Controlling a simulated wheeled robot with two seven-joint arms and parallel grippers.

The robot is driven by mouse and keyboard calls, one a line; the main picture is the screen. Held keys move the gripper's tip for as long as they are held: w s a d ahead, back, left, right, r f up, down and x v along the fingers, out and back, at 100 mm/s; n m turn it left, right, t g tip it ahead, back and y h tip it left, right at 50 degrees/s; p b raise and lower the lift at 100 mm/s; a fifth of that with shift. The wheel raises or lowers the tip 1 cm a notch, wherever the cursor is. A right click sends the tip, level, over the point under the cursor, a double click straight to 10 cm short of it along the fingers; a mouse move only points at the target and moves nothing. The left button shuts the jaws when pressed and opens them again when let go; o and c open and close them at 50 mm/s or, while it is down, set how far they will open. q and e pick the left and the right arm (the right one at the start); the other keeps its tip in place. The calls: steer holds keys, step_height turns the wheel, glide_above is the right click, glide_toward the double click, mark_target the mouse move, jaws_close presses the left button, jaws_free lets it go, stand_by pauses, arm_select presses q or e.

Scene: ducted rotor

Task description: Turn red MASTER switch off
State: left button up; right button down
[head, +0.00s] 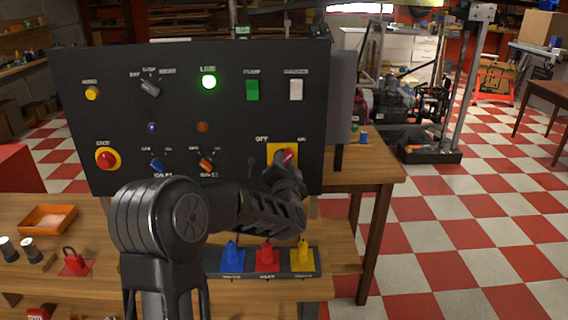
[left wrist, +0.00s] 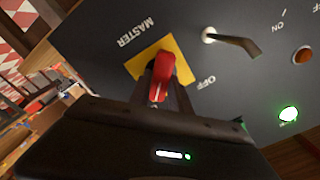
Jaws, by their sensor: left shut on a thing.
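The red MASTER switch (head: 288,156) sits on a yellow plate (head: 273,149) at the lower right of the black panel, with OFF and ON labels above it. In the left wrist view the red handle (left wrist: 163,76) stands out from its yellow plate (left wrist: 138,66), near the MASTER and OFF lettering. My left gripper (head: 287,164) is at the switch, with its fingers (left wrist: 163,88) on both sides of the red handle and shut on it. The arm hides the lower part of the plate in the head view. My right gripper is not in view.
The black panel (head: 110,130) also carries a lit green lamp (head: 209,82), a red stop button (head: 107,159) and several other switches. Blue, red and yellow plugs sit on a strip (head: 285,268) below. An orange tray (head: 48,219) lies on the wooden bench.

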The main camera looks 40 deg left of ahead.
arm_select(q)
jaws_close()
steer(key=shift+s+a+f+n+b, duration=0.1)
steer(key=shift+a+n+b, duration=0.05)
steer(key=shift+n+b, duration=3.9)
steer(key=shift+s+a+n+b, duration=0.1)
steer(key=shift+n+b, duration=3)
steer(key=shift+n, duration=1.85)
steer(key=o, duration=0.9)
jaws_free()
steer(key=shift+c, duration=0.2)
